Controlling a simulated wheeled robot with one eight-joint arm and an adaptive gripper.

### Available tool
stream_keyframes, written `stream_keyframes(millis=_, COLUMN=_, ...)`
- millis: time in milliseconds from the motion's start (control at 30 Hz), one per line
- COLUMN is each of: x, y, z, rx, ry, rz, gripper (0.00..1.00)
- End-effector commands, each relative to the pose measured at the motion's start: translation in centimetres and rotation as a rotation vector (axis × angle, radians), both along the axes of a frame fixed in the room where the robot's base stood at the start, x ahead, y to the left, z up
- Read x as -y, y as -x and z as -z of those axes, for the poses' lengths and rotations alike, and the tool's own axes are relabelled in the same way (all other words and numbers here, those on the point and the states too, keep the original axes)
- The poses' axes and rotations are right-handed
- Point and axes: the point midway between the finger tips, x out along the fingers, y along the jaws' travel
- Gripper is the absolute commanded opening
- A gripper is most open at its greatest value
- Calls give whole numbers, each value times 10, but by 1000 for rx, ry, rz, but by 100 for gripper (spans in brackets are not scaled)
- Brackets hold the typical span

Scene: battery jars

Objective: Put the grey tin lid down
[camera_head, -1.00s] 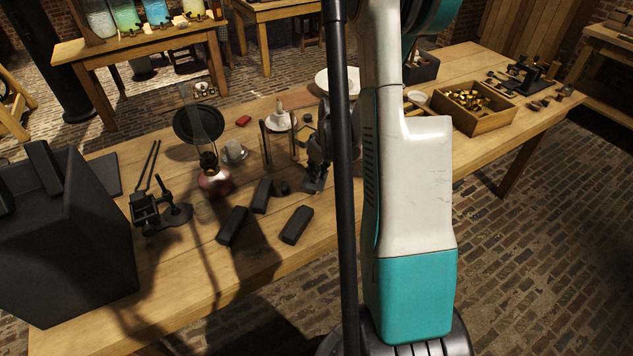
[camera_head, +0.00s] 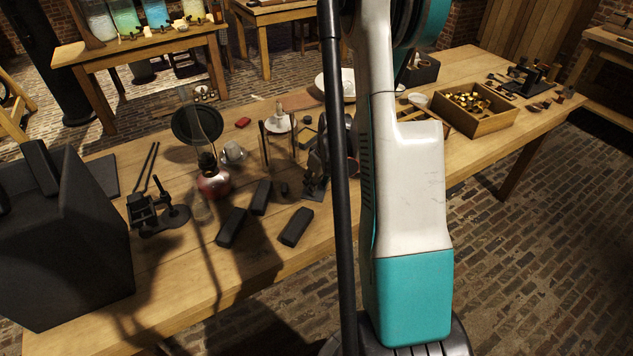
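I cannot make out the grey tin lid for certain in the head view. My gripper (camera_head: 317,174) is the dark linkage low over the middle of the wooden table (camera_head: 262,255), just left of a black vertical bar. The bar and my white and teal arm hide much of it, so its fingers and anything between them are unclear. A small greyish cup-like thing (camera_head: 234,153) stands left of the gripper, apart from it. A dark round edge with a reddish tint (camera_head: 354,165) shows right of the bar; I cannot tell what it is.
An oil lamp (camera_head: 213,180), several black blocks (camera_head: 295,227) and a black clamp stand (camera_head: 157,213) are left of the gripper. A wooden box of brass parts (camera_head: 475,108) stands right. Bare tabletop lies along the front edge.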

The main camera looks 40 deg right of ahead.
Motion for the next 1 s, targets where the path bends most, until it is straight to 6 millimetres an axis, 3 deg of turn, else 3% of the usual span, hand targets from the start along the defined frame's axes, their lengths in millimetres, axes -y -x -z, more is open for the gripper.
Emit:
stream_keyframes(millis=233, x=0, y=2, z=-11, rx=0, ry=0, rz=0, gripper=31)
stream_keyframes(millis=700, x=-1, y=26, z=-98, rx=0, ry=0, rz=1, gripper=31)
stream_keyframes(millis=1000, x=0, y=32, z=-118, rx=0, ry=0, rz=0, gripper=31)
